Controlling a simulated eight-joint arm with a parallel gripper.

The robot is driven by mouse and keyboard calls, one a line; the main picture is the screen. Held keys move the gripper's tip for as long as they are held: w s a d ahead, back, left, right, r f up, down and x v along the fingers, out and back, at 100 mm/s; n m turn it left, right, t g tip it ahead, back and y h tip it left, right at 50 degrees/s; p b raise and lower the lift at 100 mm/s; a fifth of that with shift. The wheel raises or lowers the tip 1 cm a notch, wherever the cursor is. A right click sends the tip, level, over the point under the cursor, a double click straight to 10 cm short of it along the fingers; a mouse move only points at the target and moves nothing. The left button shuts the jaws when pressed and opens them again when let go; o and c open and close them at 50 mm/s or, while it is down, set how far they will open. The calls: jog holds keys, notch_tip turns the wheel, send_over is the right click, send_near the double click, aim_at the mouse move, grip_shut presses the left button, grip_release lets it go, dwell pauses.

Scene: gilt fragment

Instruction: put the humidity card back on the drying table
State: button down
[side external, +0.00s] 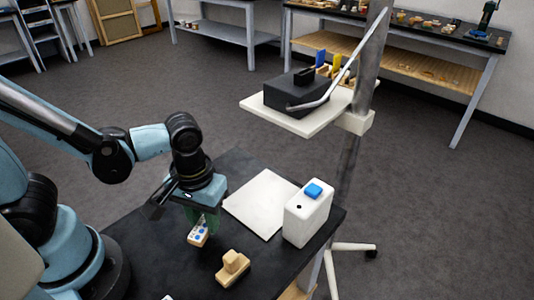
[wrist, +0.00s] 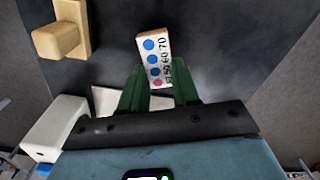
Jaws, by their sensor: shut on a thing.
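The humidity card (side external: 198,236) is a small pale block with blue dots and printed numbers. In the wrist view the humidity card (wrist: 154,57) also shows one pink dot near the fingers. My gripper (side external: 204,220) points down over the black-topped table (side external: 160,262) and is shut on one end of the card. In the wrist view my gripper (wrist: 160,88) has a green finger on each side of the card. The card hangs tilted, and its exact height over the table is hard to tell. No table here is plainly marked as the drying table.
A wooden block piece (side external: 233,268) lies to the card's right. A white sheet (side external: 266,203) and a white box with a blue top (side external: 307,215) are behind it. A stand with a white shelf (side external: 290,122) holds a black box. Open black tabletop surrounds the card.

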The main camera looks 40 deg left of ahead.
jog(key=shift+f, duration=1.35)
jog(key=shift+f, duration=0.1)
jog(key=c, duration=0.8)
grip_release()
jog(key=shift+r, duration=6.05)
jog(key=w+a+m+t, duration=0.1)
jog(key=w+a+t, duration=0.1)
jog(key=w+a+r+m+t, duration=0.1)
jog(key=w+a+m+t, duration=0.1)
jog(key=a, duration=0.1)
jog(key=w+a+m+t, duration=0.1)
jog(key=w+a+t, duration=0.1)
jog(key=a+t, duration=0.1)
jog(key=shift+w+r, duration=0.3)
jog(key=shift+w, duration=0.1)
